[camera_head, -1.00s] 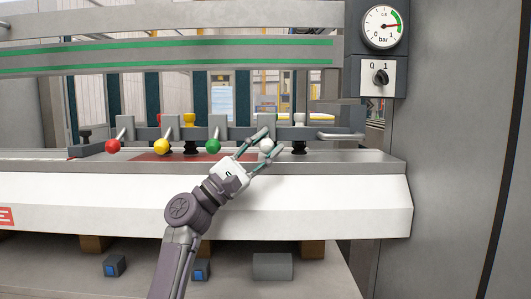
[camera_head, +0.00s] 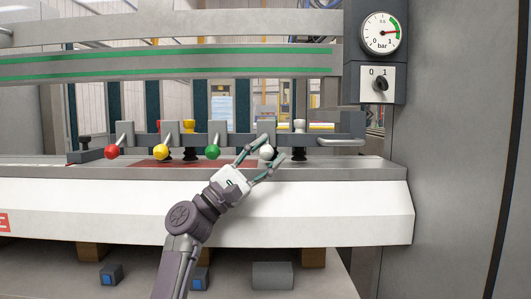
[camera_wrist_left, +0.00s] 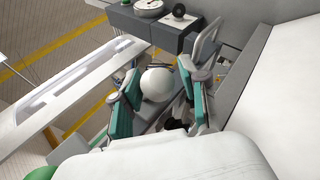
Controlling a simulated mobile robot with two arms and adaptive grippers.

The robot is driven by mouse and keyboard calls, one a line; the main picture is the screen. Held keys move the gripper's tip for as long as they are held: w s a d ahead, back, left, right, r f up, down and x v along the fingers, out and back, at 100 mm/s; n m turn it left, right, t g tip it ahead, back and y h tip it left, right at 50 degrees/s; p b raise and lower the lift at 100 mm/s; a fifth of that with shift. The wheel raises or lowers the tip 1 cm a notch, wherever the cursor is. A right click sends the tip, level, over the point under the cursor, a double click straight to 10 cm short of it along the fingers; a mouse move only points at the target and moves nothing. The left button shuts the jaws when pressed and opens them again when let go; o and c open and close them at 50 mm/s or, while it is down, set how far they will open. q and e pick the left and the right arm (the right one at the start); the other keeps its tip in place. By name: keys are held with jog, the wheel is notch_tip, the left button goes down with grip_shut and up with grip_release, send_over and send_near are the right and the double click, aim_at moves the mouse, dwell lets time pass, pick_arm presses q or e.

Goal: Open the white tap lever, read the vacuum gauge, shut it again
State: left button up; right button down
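The white ball knob (camera_head: 266,153) sits at the end of a tap lever, the rightmost in a row of coloured knobs on the machine. My left gripper (camera_head: 273,146) reaches up from below, one finger on each side of the white knob. In the left wrist view, the white knob (camera_wrist_left: 158,84) lies between the teal finger pads; the fingers look open, and whether a pad touches the knob is unclear. The vacuum gauge (camera_head: 382,33) is at the upper right, its red needle pointing right, toward the green band. My right gripper is out of view.
Red (camera_head: 111,152), yellow (camera_head: 161,152) and green (camera_head: 213,152) knobs stand in the row to the left. A 0/1 rotary switch (camera_head: 380,83) sits under the gauge. A white machine front edge (camera_head: 330,207) runs below, and a grey wall (camera_head: 450,150) closes off the right.

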pick_arm(q)
jog(key=shift+o, duration=1)
jog(key=shift+w+f, duration=0.15)
jog(key=shift+f, duration=0.05)
jog(key=shift+a, duration=0.15)
jog(key=v, duration=1.2)
